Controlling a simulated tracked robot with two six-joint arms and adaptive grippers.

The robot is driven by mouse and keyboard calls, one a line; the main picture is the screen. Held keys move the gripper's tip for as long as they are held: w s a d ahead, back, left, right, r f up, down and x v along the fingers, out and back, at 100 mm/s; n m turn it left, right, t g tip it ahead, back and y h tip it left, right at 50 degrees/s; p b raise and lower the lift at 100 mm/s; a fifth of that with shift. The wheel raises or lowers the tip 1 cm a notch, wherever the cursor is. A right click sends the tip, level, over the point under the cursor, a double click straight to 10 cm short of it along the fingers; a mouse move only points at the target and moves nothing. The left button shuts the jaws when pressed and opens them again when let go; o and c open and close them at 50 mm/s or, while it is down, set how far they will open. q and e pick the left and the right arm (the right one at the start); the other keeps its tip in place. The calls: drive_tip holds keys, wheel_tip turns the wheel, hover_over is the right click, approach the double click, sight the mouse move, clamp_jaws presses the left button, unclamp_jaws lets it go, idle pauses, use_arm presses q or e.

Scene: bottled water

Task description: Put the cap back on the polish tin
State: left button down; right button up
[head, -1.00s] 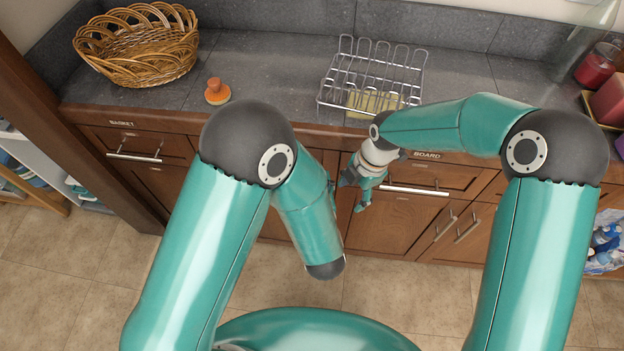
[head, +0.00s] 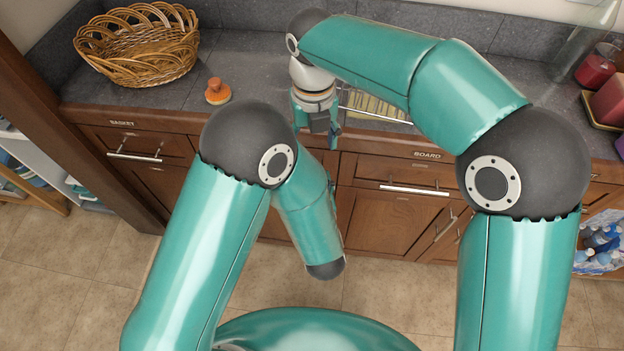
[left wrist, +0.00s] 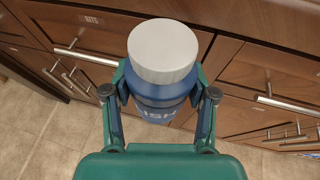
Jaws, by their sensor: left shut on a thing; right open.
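The polish tin (left wrist: 158,105) is a blue can with pale lettering ending in "ISH". A wide grey-white cap (left wrist: 163,52) sits on its top and looks level; I cannot tell whether it is fully seated. My left gripper (left wrist: 163,92) is shut on the tin's sides below the cap and holds it in front of the drawers. In the head view my own left arm hides the tin, the cap and the left gripper. My right gripper (head: 317,122) is open, pointing down at the counter's front edge, with nothing visible in it.
The grey counter (head: 262,70) holds a wicker basket (head: 137,45), an orange-topped brush (head: 217,92) and a wire rack (head: 375,113), partly hidden by my right arm. A red jar (head: 596,62) stands far right. Wooden drawers (head: 410,180) front the counter; the tiled floor is open.

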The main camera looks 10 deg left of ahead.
drive_tip(key=shift+f, duration=4.05)
drive_tip(key=shift+c, duration=0.2)
